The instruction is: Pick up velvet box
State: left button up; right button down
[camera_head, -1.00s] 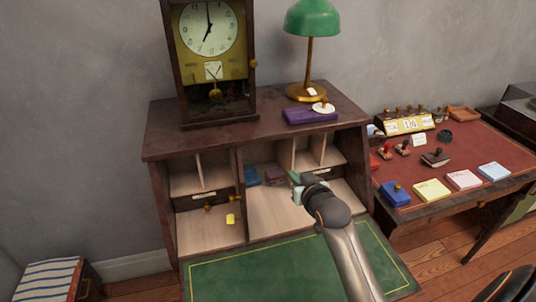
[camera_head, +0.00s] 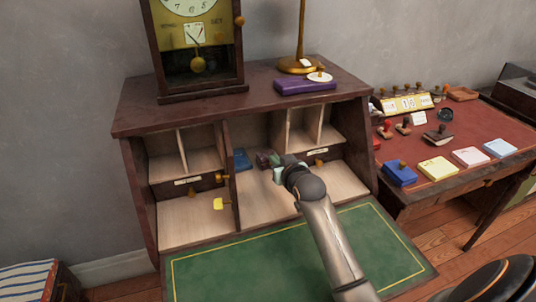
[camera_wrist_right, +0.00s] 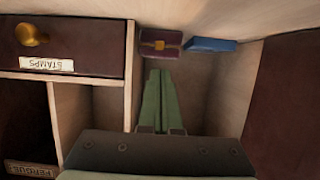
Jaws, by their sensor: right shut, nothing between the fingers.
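A small dark maroon box with a gold clasp, seemingly the velvet box (camera_head: 264,158), sits at the back of the desk's open middle compartment. It also shows in the right wrist view (camera_wrist_right: 172,37). A blue box (camera_head: 242,160) stands beside it, to its right in the wrist view (camera_wrist_right: 211,44). My right gripper (camera_head: 278,173) reaches into the compartment. Its green fingers (camera_wrist_right: 159,75) are shut and empty, pointing at the maroon box, with their tips just short of it. In the head view the gripper is close in front of the box. My left gripper is not in view.
Drawers and wooden dividers (camera_wrist_right: 130,75) flank the compartment closely. A flat purple box (camera_head: 304,86), a clock (camera_head: 197,60) and a lamp (camera_head: 300,40) stand on the desk top. The green writing surface (camera_head: 250,255) is clear except for my arm above it.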

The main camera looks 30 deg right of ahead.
aim_at(268, 152)
jog(key=w, duration=0.2)
jog(key=w+d, duration=0.1)
jog(key=w, duration=0.1)
jog(key=w+b, duration=0.1)
jog(key=w, duration=0.1)
jog(key=shift+w+d, duration=0.2)
jog(key=shift+d, duration=0.05)
jog(key=shift+f+b, duration=0.3)
jog(key=shift+f, duration=0.3)
jog(key=shift+s+f, duration=0.1)
jog(key=shift+f, duration=0.15)
